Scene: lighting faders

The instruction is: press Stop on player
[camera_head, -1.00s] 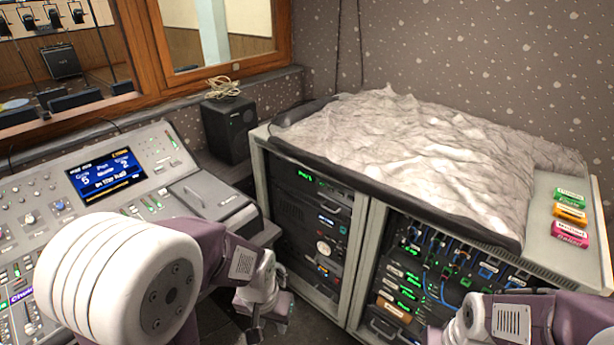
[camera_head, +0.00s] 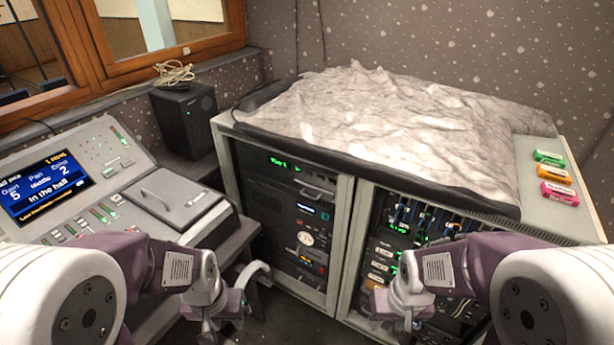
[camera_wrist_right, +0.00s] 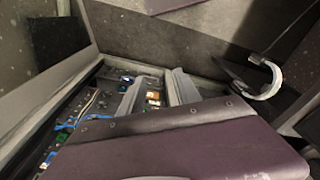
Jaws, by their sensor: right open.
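The left rack bay (camera_head: 290,215) holds several stacked units. The top one has a green display (camera_head: 280,162) that seems to read "Play 1" and a slot or handle at its right; it looks like the player. A Stop button on it is too small to make out. My left gripper (camera_head: 222,328) hangs low in front of the desk, left of the rack and apart from it; its jaws are too unclear to judge. My right gripper (camera_head: 393,325) is open and empty in front of the rack's right bay. Grey fingers (camera_wrist_right: 157,92) show in the right wrist view.
The mixing desk (camera_head: 110,160) with a lit screen is at left. A black speaker (camera_head: 184,118) stands behind it. A crumpled pale cover (camera_head: 390,130) and coloured labelled blocks (camera_head: 555,175) lie on the rack top. A pale curved band (camera_head: 254,275) hangs beside the desk.

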